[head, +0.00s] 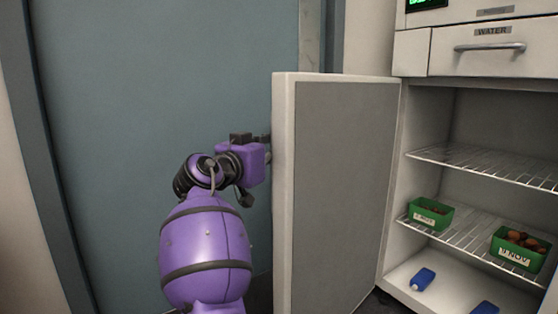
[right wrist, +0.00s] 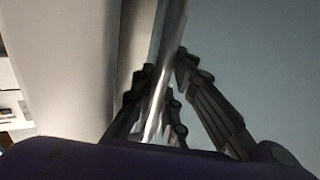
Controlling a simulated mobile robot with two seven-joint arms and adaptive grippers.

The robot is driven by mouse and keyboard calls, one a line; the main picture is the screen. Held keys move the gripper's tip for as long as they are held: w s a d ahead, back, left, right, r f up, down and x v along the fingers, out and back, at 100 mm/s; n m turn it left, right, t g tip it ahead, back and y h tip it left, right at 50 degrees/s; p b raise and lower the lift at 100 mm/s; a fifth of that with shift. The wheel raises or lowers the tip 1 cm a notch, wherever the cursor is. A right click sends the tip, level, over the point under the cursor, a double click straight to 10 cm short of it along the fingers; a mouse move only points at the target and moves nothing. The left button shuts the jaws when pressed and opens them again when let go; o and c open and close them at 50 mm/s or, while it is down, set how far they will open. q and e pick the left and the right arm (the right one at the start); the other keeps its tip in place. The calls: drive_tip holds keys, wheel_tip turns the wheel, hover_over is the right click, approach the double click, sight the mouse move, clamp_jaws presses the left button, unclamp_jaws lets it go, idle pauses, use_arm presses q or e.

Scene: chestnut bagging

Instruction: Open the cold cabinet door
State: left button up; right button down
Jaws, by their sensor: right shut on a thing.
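The cold cabinet door (head: 340,190) stands wide open in the head view, swung out to the left with its grey inner panel facing me. My right gripper (head: 258,139) is at the door's outer side, near its free edge, and its fingertips are partly hidden there. In the right wrist view, my right gripper (right wrist: 162,80) is shut around the shiny metal door handle (right wrist: 172,35), with the pale door face (right wrist: 75,60) beside it. The cabinet interior (head: 470,120) is exposed. My left gripper is not in view.
Inside, wire shelves (head: 480,165) hold green boxes (head: 431,214) (head: 518,252) of brown chestnuts. Blue items (head: 423,279) lie on the cabinet floor. A WATER drawer (head: 490,60) is above. A blue-grey wall panel (head: 160,90) stands behind my arm.

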drive_tip(key=shift+w+a+b, duration=0.35)
drive_tip(key=shift+w+a, duration=0.15)
drive_tip(key=shift+w, duration=0.1)
drive_tip(key=shift+r, duration=0.1)
drive_tip(key=c, duration=1.7)
unclamp_jaws()
drive_tip(key=shift+d, duration=0.1)
drive_tip(key=shift+c, duration=0.2)
drive_tip(key=v, duration=1.2)
drive_tip(key=shift+c, duration=0.3)
